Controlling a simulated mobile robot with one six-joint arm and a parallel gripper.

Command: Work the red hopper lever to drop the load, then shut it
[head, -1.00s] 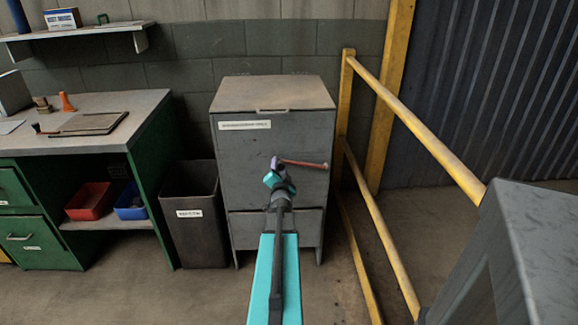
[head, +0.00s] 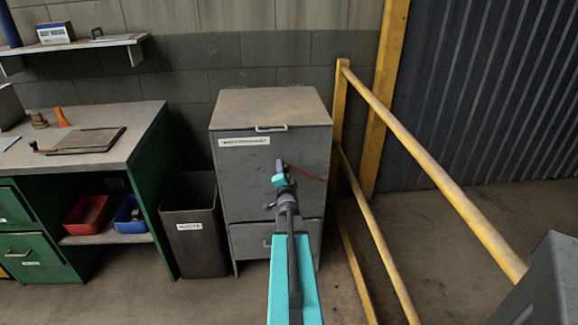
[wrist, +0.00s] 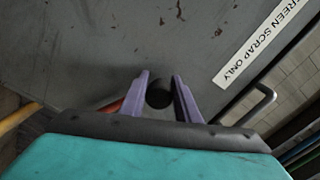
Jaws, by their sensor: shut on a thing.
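The grey hopper (head: 240,175) stands against the wall in the head view, with a white label high on its front. The red lever (head: 308,173) runs from my gripper down to the right across that front. In the wrist view, part of the red lever (wrist: 112,107) shows left of the fingers. My gripper (head: 279,164) is at the lever's left end. The wrist view shows its two purple fingers (wrist: 160,85) on either side of a dark round knob (wrist: 159,97). My arm hides part of the hopper's lower front.
A dark waste bin (head: 192,240) stands just left of the hopper. A green workbench (head: 155,150) with red and blue trays is further left. A yellow railing (head: 430,170) runs along the right. Some floor shows in front of the hopper.

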